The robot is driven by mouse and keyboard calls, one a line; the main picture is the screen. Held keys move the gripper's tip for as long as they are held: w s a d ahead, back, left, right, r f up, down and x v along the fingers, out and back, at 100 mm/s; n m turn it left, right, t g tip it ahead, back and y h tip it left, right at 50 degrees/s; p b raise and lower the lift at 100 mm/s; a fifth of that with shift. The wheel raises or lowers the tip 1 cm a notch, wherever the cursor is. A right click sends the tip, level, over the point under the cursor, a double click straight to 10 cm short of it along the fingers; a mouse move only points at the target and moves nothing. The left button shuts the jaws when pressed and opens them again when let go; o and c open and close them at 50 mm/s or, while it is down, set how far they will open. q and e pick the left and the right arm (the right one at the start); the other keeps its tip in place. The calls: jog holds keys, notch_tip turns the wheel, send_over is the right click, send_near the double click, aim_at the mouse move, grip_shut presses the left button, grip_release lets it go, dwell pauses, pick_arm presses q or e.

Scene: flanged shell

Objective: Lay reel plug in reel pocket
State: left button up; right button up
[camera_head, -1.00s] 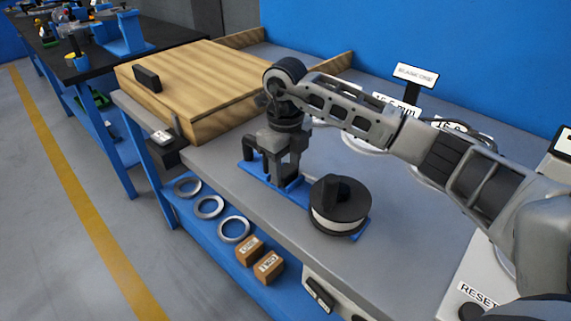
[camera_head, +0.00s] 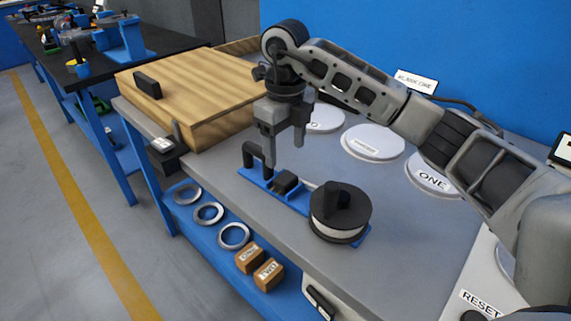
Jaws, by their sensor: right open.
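My right gripper (camera_head: 285,157) is open and empty, with its fingers pointing down above a blue base plate (camera_head: 301,203) on the grey bench. A small black block (camera_head: 285,182), which looks like the reel plug, sits on the plate under the fingers, apart from them. A black hooked handle (camera_head: 257,157) stands at the plate's left end. A black-and-white reel (camera_head: 338,228) with a raised black grip on top rests at the plate's right end. The reel pocket cannot be told apart clearly; the block hides what lies under it. My left gripper is not in view.
A wooden box (camera_head: 200,85) stands at the bench's left. Metal rings (camera_head: 209,213) and small brown boxes (camera_head: 269,274) lie on the blue lower shelf.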

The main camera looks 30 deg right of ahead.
notch_tip(320, 180, up, 5)
jog(key=shift+f, duration=0.1)
dwell(0.5)
